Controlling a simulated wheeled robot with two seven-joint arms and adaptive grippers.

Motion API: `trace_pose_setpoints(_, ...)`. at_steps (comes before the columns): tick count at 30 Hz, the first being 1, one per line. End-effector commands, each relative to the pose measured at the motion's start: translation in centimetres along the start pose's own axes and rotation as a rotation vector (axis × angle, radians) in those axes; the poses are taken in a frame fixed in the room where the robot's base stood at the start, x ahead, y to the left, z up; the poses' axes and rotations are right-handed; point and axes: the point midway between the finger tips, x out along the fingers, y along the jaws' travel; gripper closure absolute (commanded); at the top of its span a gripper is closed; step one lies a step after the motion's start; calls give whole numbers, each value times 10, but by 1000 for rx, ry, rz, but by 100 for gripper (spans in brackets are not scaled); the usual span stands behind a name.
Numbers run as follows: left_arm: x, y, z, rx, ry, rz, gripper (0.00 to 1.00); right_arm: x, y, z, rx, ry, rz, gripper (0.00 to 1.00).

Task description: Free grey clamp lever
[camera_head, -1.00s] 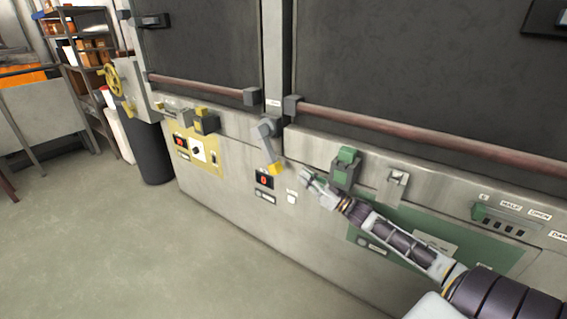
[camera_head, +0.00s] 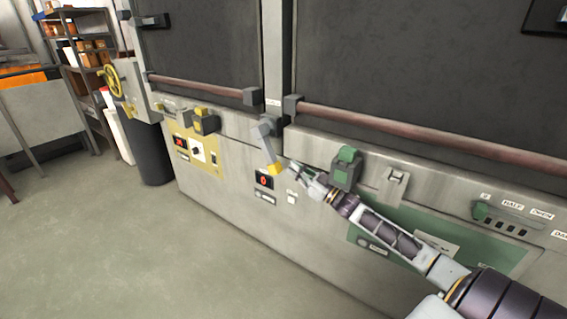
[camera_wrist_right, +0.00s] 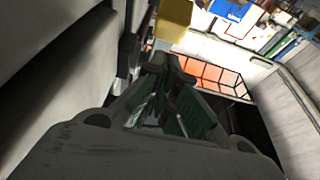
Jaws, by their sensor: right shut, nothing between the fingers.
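My right gripper (camera_head: 295,167) is shut and empty, just to the right of the yellow end. In the right wrist view the closed fingertips (camera_wrist_right: 170,66) are just below the yellow block (camera_wrist_right: 174,22). I cannot tell if they touch. My left gripper is not in view.
A green-topped latch (camera_head: 346,168) sits close above my right forearm, with a grey latch (camera_head: 394,184) to its right. A red-lit display (camera_head: 264,180) is below the lever. A long brown rail (camera_head: 420,135) runs above.

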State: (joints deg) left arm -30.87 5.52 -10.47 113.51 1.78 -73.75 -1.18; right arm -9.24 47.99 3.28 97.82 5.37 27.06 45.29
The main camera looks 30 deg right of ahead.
Motion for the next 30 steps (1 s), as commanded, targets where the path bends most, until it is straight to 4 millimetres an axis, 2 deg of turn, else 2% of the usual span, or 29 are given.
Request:
trace_pose_setpoints(5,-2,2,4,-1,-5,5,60,12,0,0,-1,2,0,100)
trace_pose_setpoints(21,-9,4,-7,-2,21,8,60,44,0,0,0,1,0,100)
trace_pose_setpoints(30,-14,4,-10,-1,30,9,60,53,0,0,0,1,0,100)
